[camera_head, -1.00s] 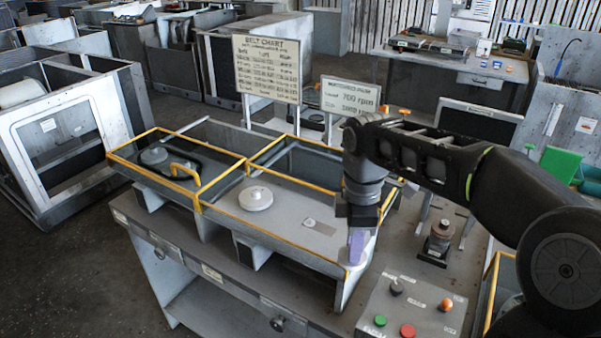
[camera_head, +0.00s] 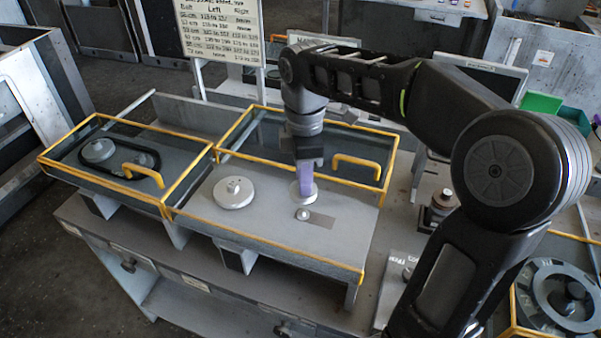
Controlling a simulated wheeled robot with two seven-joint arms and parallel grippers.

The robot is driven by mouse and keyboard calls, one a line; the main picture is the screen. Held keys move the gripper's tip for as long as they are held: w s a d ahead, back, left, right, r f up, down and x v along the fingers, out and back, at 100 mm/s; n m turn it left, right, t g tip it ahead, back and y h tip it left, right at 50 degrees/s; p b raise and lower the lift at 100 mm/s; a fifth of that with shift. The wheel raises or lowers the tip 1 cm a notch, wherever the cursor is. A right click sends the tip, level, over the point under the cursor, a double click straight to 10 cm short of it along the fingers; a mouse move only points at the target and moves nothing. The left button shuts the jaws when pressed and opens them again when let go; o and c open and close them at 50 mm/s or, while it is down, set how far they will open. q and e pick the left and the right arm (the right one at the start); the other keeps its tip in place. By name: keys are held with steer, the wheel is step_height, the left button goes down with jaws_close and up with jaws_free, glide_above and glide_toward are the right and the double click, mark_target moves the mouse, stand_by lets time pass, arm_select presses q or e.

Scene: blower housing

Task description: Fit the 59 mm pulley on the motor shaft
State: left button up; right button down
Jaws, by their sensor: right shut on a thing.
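My right gripper (camera_head: 305,178), with pale purple fingers, points down over the grey deck of the open housing. It is shut on a small pale grey pulley (camera_head: 303,192); its size cannot be read. A short round metal stub (camera_head: 302,214), which looks like the motor shaft, shows on a darker plate just in front of the held pulley. The pulley appears behind the stub in the picture; I cannot tell its exact height above the deck. A larger grey pulley (camera_head: 233,193) sits on the deck to the left. My left gripper is not in view.
A yellow-edged compartment (camera_head: 108,165) at left holds a belt around pulleys. Yellow handles (camera_head: 355,166) and frame rails rise around the deck. A belt chart sign (camera_head: 222,45) stands behind. At right are a dark post-like part (camera_head: 440,205) and a tray with a large pulley (camera_head: 560,295).

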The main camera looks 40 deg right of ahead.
mark_target(303, 211)
steer(key=shift+w+f, duration=0.1)
step_height(303, 211, down, 3)
steer(key=b, duration=0.2)
steer(key=shift+f+b, duration=0.1)
steer(key=shift+b, duration=0.3)
steer(key=shift+f+b, duration=0.3)
steer(key=shift+f, duration=0.2)
steer(key=shift+f, duration=0.15)
stand_by(0.3)
steer(key=shift+f, duration=0.1)
steer(key=shift+f, duration=0.35)
steer(key=shift+f+b, duration=0.35)
steer(key=shift+b, duration=0.1)
stand_by(0.4)
steer(key=shift+f, duration=0.2)
stand_by(0.3)
